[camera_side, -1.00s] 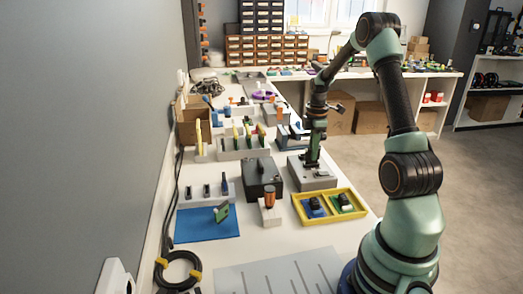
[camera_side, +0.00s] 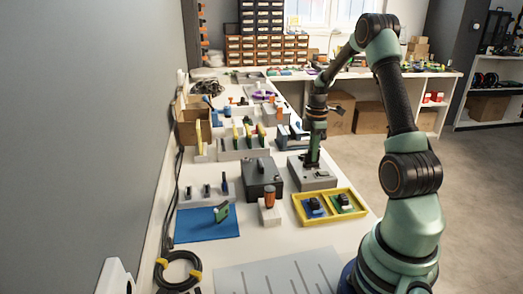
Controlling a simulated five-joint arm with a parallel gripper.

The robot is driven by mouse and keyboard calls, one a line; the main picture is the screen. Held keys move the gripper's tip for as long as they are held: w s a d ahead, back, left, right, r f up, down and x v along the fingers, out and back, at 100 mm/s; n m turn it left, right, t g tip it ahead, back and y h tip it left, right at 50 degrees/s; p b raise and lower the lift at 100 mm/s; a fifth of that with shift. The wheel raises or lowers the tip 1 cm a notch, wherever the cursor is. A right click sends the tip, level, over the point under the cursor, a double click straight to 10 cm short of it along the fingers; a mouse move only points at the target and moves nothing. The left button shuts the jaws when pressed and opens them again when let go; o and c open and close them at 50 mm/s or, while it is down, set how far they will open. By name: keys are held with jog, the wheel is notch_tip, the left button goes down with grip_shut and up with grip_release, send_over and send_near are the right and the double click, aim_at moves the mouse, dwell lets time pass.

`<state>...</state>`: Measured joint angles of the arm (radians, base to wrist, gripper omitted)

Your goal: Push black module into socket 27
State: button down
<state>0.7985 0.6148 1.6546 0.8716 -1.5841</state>
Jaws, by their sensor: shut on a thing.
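My gripper (camera_side: 312,163) points down over the top of a grey box (camera_side: 318,180) right of the middle of the bench. It is shut on a small dark piece, apparently the black module, at the box's top face. The fingers and the arm hide most of the module, and I cannot tell how deep it sits. Small dark marks show on the box top beside the gripper. No socket number can be read at this size.
A yellow tray (camera_side: 298,209) with blue and green parts stands in front of the grey box. A dark box (camera_side: 262,190) and an orange-handled tool (camera_side: 269,197) in a white holder stand to the left. A blue mat (camera_side: 190,235) lies further left.

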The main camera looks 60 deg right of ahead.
jog(key=shift+f, duration=0.2)
jog(key=c, duration=0.8)
grip_release()
jog(key=shift+c, duration=0.2)
notch_tip(320, 180, up, 12)
jog(key=w+a+r+m+t+h, duration=0.1)
jog(key=a+r+m, duration=0.15)
jog(key=a, duration=0.55)
jog(key=w+a+r+m+t, duration=0.1)
jog(key=w+a+r, duration=0.1)
jog(key=a+r, duration=0.35)
jog(key=s+a+f+m+t, duration=0.1)
jog(key=s+a+m, duration=0.1)
jog(key=a, duration=0.7)
jog(key=s+a+m+t+y, duration=0.1)
jog(key=s+a+m+t, duration=0.1)
jog(key=a, duration=0.8)
jog(key=shift+s+f+m+t, duration=0.35)
jog(key=shift+s+m, duration=0.4)
jog(key=shift+s, duration=0.4)
